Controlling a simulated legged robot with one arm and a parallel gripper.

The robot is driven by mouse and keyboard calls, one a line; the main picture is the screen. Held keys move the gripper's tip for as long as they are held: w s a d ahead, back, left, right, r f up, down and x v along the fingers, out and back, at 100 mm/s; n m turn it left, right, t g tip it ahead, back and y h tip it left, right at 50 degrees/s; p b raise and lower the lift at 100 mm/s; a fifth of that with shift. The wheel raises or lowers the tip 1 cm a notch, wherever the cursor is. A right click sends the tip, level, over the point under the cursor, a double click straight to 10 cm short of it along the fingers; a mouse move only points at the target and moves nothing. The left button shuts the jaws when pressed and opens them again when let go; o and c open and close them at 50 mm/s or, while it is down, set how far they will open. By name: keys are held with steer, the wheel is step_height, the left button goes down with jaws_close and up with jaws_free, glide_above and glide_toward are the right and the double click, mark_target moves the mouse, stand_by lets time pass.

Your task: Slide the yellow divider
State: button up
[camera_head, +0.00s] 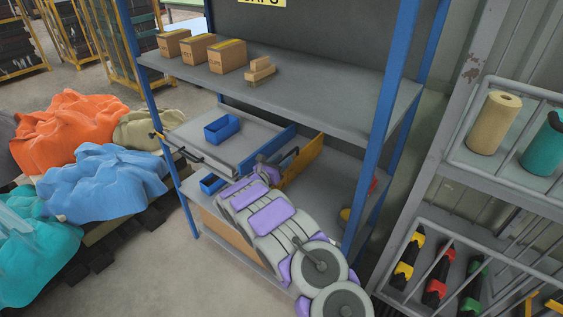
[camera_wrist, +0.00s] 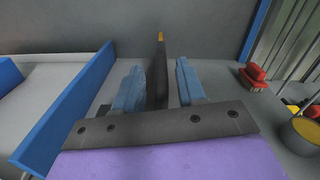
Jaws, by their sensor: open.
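The yellow divider (camera_head: 306,160) stands upright on the middle shelf of a blue-framed rack, with a dark handle (camera_head: 289,156) on its left face. My gripper (camera_head: 272,166) is at the shelf front, beside the divider's near part, and partly hidden by my arm. In the wrist view my gripper (camera_wrist: 159,66) is open, its two blue fingers pointing forward. A dark upright bar (camera_wrist: 157,80) with a yellow-orange top (camera_wrist: 161,37) stands between the fingers, with a gap visible on the right. Whether the left finger touches it, I cannot tell.
A blue divider (camera_head: 268,143) stands left of the yellow one, also in the wrist view (camera_wrist: 75,105). A blue bin (camera_head: 221,129) lies further left. A rack post (camera_head: 372,175) and red object (camera_wrist: 255,77) are on the right. Cardboard boxes (camera_head: 228,56) sit above.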

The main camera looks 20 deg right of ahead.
jaws_close()
stand_by(0.3)
stand_by(0.3)
